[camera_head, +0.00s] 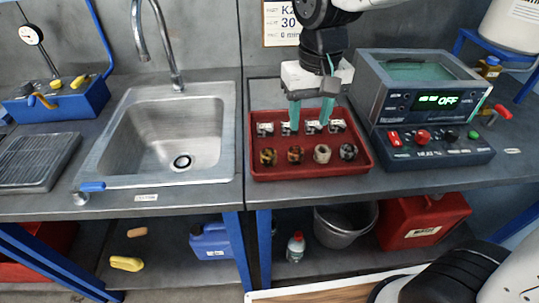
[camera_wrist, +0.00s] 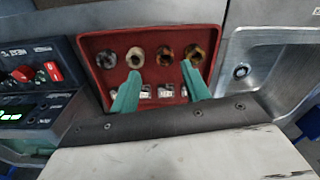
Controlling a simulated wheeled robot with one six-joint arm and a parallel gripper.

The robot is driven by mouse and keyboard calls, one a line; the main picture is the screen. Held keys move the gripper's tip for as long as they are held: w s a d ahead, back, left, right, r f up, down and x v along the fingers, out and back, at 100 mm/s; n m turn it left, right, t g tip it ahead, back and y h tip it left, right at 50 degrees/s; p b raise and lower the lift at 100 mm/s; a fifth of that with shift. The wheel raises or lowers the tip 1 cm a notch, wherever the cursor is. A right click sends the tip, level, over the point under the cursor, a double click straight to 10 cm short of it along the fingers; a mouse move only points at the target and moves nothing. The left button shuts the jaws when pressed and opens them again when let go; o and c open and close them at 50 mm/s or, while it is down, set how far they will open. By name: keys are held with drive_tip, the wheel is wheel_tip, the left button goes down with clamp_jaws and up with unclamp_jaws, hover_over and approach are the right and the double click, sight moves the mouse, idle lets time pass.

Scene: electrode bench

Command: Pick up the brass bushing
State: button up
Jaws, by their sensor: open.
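Several short ring-shaped bushings stand in a row in the red tray (camera_head: 254,166), toward its front. The leftmost one in the head view (camera_head: 267,157) is golden brown and looks most like the brass bushing; it is at the right end of the row in the wrist view (camera_wrist: 195,53). Beside it are a reddish-brown ring (camera_head: 295,154), a pale beige ring (camera_head: 322,153) and a dark mottled ring (camera_head: 347,152). My gripper (camera_head: 311,120) has green fingers, spread apart and empty, over the back part of the tray. The fingers also show in the wrist view (camera_wrist: 160,72).
Several small metallic pieces (camera_head: 265,129) stand in a row behind the bushings, close to my fingers. A sink (camera_head: 172,140) is left of the tray. A control box (camera_head: 425,100) reading OFF stands close on the right.

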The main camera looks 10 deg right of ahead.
hover_over(269, 154)
drive_tip(key=shift+n, duration=0.3)
drive_tip(key=f, duration=0.4)
drive_tip(key=shift+a+f, duration=0.2)
drive_tip(key=shift+f, duration=0.15)
wheel_tip(269, 154, down, 8)
drive_tip(key=shift+w+d+r, duration=0.1)
drive_tip(key=shift+d+r, duration=0.05)
drive_tip(key=c, duration=0.9)
